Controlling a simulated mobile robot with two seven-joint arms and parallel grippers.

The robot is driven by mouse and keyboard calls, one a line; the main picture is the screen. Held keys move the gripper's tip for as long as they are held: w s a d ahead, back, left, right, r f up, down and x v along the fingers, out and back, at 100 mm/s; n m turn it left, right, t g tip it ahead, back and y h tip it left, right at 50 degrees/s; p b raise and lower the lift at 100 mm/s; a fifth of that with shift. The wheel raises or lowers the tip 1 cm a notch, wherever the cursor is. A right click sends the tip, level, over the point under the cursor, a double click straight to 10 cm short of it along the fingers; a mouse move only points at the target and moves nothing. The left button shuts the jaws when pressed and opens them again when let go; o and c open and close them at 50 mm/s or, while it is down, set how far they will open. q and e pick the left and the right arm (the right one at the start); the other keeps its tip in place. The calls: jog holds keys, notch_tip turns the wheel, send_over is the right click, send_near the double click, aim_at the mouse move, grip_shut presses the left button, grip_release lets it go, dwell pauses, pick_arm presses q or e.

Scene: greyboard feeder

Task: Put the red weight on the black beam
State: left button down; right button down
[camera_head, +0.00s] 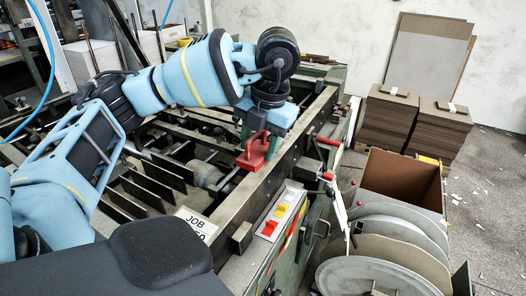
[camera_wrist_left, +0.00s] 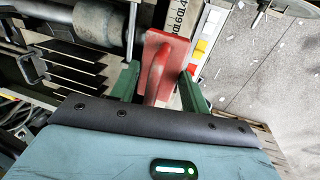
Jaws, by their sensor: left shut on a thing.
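The red weight (camera_head: 250,160) is a flat red block with a raised loop handle. It is at the long beam (camera_head: 231,213), which has a greyish top and dark side and runs diagonally along the machine. The weight's base looks over or on the beam's top; I cannot tell whether it touches. My left gripper (camera_head: 260,139) comes from above with its green fingers at the handle, shut on it. In the left wrist view the red weight (camera_wrist_left: 172,48) shows between the green fingers (camera_wrist_left: 159,88). My right gripper is not in view.
A panel with coloured switches (camera_head: 280,212) lies along the beam's near right side, with red-knobbed levers (camera_head: 327,175) beyond. A "JOB" sign (camera_head: 195,225) stands at lower left. Dark slats (camera_head: 150,185) and rollers lie left of the beam. Board stacks (camera_head: 390,115) and a brown bin (camera_head: 400,180) are at right.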

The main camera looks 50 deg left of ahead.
aim_at(264, 151)
pick_arm(q)
jog(key=shift+w, duration=0.1)
jog(key=shift+w+d, duration=0.15)
jog(key=shift+w, duration=0.2)
notch_tip(264, 151, down, 3)
jog(key=shift+r+b, duration=0.15)
jog(key=shift+b, duration=0.4)
jog(key=shift+s+f, duration=0.1)
jog(key=shift+f, duration=0.3)
jog(key=c, duration=0.7)
grip_release()
jog(key=shift+f, duration=0.1)
